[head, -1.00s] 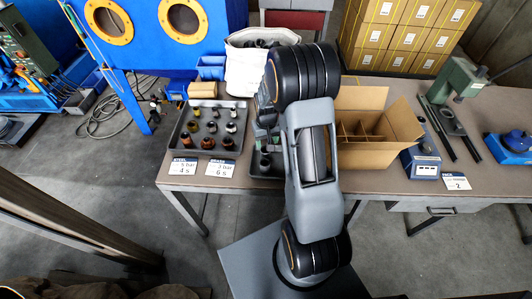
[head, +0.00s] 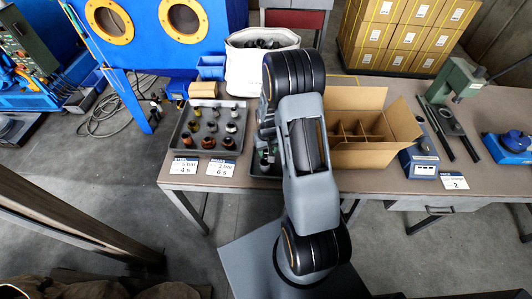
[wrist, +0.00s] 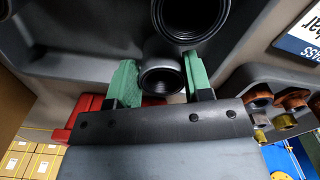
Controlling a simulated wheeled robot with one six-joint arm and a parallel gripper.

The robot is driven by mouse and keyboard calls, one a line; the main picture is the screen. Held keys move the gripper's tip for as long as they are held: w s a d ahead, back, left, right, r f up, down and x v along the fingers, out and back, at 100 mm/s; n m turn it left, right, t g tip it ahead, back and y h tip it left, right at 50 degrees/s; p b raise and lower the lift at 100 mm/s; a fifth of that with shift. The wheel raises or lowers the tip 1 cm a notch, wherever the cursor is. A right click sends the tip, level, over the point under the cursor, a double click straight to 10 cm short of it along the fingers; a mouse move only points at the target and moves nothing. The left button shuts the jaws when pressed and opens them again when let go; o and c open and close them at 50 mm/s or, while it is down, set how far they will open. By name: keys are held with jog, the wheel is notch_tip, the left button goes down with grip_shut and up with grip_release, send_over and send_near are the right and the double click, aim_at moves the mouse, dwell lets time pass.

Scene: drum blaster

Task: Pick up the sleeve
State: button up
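Dark, round, hollow pieces stand in the grey tray in the wrist view. A small black one (wrist: 162,80), which may be the sleeve, has its open end between the green fingers of my gripper (wrist: 162,84). The fingers are apart, one on each side of it; I cannot tell whether they touch it. A wider black threaded piece (wrist: 188,18) stands just beyond. In the head view my arm hides most of this tray (head: 238,173) and the gripper's fingertips.
A left tray (head: 187,147) holds several brass and steel fittings. An open divided cardboard box (head: 365,155) stands right of my arm. A blue-grey device (head: 420,162) and a green press (head: 462,78) are further right. Label cards (head: 220,168) line the table's front edge.

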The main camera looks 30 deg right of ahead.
jog(key=c, duration=0.6)
jog(key=shift+c, duration=0.3)
jog(key=shift+r, duration=0.15)
